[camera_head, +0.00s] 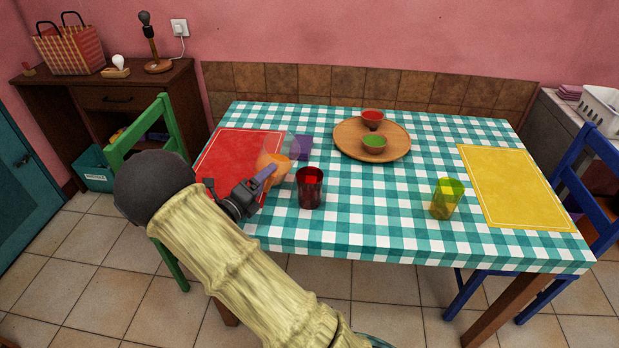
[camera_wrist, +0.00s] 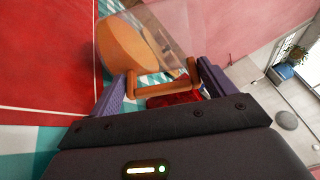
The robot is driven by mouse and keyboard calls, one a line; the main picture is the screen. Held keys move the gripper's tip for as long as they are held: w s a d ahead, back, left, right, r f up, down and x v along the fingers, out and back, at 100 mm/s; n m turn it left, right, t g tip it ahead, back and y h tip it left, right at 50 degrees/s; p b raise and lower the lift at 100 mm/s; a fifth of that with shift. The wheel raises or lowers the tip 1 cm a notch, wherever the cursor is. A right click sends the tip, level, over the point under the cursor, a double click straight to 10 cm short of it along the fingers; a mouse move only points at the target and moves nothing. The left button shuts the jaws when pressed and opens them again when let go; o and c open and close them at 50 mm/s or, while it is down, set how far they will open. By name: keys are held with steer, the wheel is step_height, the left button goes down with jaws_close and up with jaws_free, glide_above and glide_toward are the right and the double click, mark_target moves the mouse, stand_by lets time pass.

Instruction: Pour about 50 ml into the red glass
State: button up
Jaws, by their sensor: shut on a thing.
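My gripper (camera_head: 262,180) is shut on the handle (camera_wrist: 163,88) of a clear jug (camera_head: 277,150) with orange liquid in its lower part. The jug also shows in the wrist view (camera_wrist: 185,22), with the liquid (camera_wrist: 128,50) at its lower end. It is near the right edge of the red mat; its exact tilt is hard to tell. The red glass (camera_head: 310,190) stands upright on the table, just right of the jug and apart from it. Its contents are hard to see through the dark red wall. No stream of liquid shows between jug and glass.
A yellow-green glass (camera_head: 447,199) stands further right, near a yellow mat (camera_head: 515,190). A round wooden tray (camera_head: 345,141) holds a red bowl (camera_head: 373,119) and a green bowl (camera_head: 374,144). A purple square (camera_head: 301,148) lies behind the jug. The checked table's front middle is clear.

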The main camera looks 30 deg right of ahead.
steer(key=shift+s+d+m, duration=0.1)
steer(key=shift+s+m, duration=0.05)
steer(key=shift+m, duration=0.25)
steer(key=shift+s+d+r+m+p, duration=0.1)
steer(key=shift+r+m+p, duration=0.4)
steer(key=shift+m, duration=0.55)
steer(key=shift+s+a+r+m+p, duration=0.15)
steer(key=shift+r+m, duration=0.5)
steer(key=shift+m, duration=0.35)
steer(key=shift+d+r+m+p, duration=0.15)
steer(key=shift+r+m+p, duration=0.35)
steer(key=shift+m, duration=0.55)
steer(key=shift+d+r+m+h, duration=0.1)
steer(key=shift+r+m+h, duration=0.25)
steer(key=shift+m, duration=0.25)
steer(key=shift+r, duration=0.1)
steer(key=shift+d+r+p, duration=0.1)
steer(key=shift+p, duration=0.2)
steer(key=shift+a+m, duration=0.2)
steer(key=shift+m, duration=0.1)
steer(key=shift+s+d+r, duration=0.1)
